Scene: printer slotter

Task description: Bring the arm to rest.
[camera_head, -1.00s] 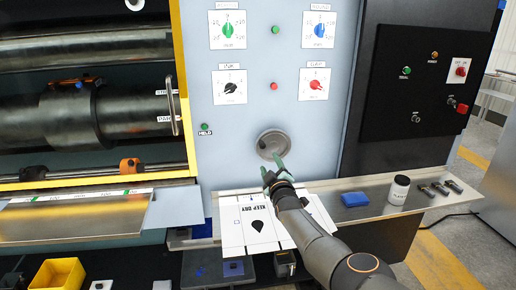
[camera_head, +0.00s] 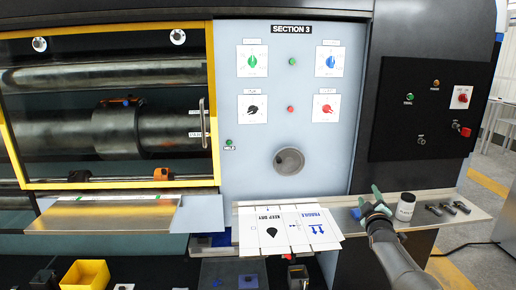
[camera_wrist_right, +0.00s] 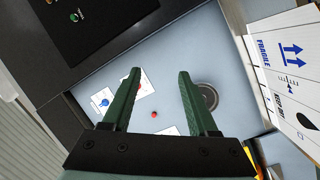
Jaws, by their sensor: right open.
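My right gripper (camera_head: 366,203) has green fingers and is open and empty. In the head view it is in front of the grey shelf (camera_head: 452,196), right of the white printed cartons and left of the white jar. In the right wrist view my right gripper (camera_wrist_right: 158,73) has its two fingers spread apart with nothing between them. The grey control panel (camera_head: 262,180) and its round metal knob (camera_head: 288,161) lie beyond; the knob (camera_wrist_right: 207,96) shows right of the fingers. My right forearm comes in from the lower right. My left gripper is not in view.
White flat cartons (camera_head: 270,238) marked KEEP DRY and FRAGILE lie on the shelf. A white jar (camera_head: 405,207) and several small dark parts are at right. A yellow bin (camera_head: 85,274) is at lower left. A yellow-framed guard (camera_head: 110,184) covers the rollers.

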